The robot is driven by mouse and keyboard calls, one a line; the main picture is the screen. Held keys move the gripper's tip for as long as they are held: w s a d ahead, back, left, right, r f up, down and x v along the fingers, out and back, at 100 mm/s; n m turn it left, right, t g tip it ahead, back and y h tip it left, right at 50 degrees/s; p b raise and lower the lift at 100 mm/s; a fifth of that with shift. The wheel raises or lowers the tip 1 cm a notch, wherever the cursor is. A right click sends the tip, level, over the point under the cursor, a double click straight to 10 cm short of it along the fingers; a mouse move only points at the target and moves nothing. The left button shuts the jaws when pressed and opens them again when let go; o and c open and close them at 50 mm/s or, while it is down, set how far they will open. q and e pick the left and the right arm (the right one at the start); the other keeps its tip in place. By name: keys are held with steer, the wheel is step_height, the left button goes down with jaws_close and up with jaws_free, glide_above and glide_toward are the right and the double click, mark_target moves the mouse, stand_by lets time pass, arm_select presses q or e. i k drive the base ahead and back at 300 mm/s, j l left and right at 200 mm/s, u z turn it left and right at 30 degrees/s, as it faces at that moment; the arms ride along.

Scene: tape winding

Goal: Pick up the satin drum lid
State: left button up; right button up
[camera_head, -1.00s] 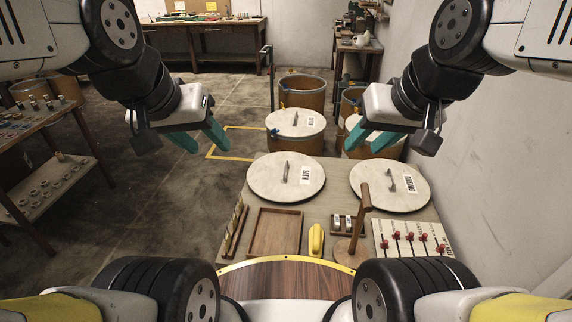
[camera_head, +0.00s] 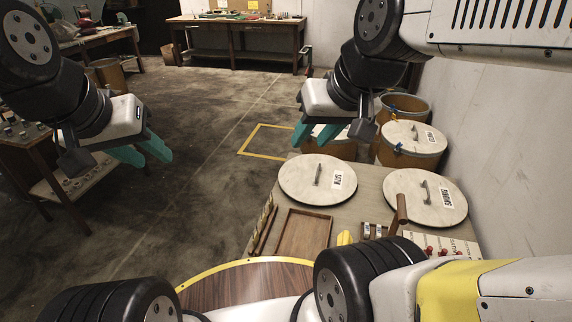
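The satin drum lid (camera_head: 300,185) is a round pale disc with a bar handle (camera_head: 318,175) and a label that appears to read SATIN. It lies flat on the table. My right gripper (camera_head: 316,136) is open and empty, teal fingers apart, in the air and seen just above the lid's far edge; it looks apart from the lid. My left gripper (camera_head: 143,153) is open and empty, well to the left over the floor.
A second labelled lid (camera_head: 410,205) lies right of the satin lid. A wooden tray (camera_head: 302,238), a yellow object (camera_head: 345,238) and an upright wooden handle (camera_head: 402,208) sit nearer. Drums (camera_head: 392,158) stand behind by the right wall. A side table (camera_head: 30,150) is at left.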

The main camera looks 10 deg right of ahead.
mark_target(316, 180)
steer(key=i+j+u, duration=0.2)
steer(key=j+u, duration=0.15)
steer(key=j, duration=0.15)
steer(key=i+j+u, duration=0.6)
steer(key=j+u, duration=0.15)
steer(key=i+j, duration=0.2)
steer(key=i, duration=0.15)
steer(key=i+j, duration=0.2)
steer(key=i, duration=0.2)
steer(key=i+z, duration=0.2)
steer(key=z, duration=0.2)
steer(key=i+z, duration=0.25)
steer(key=z, duration=0.15)
steer(key=i+z, duration=0.2)
steer(key=z, duration=0.15)
steer(key=i+l+z, duration=0.1)
steer(key=z, duration=0.35)
steer(key=i+z, duration=0.15)
steer(key=z, duration=0.35)
steer(key=i+z, duration=0.15)
steer(key=z, duration=0.3)
steer(key=i+z, duration=0.15)
steer(key=z, duration=0.3)
steer(key=i+j+z, duration=0.1)
steer(key=z, duration=0.4)
steer(key=i+z, duration=0.4)
steer(key=i+j+z, duration=0.15)
steer(key=z, duration=0.3)
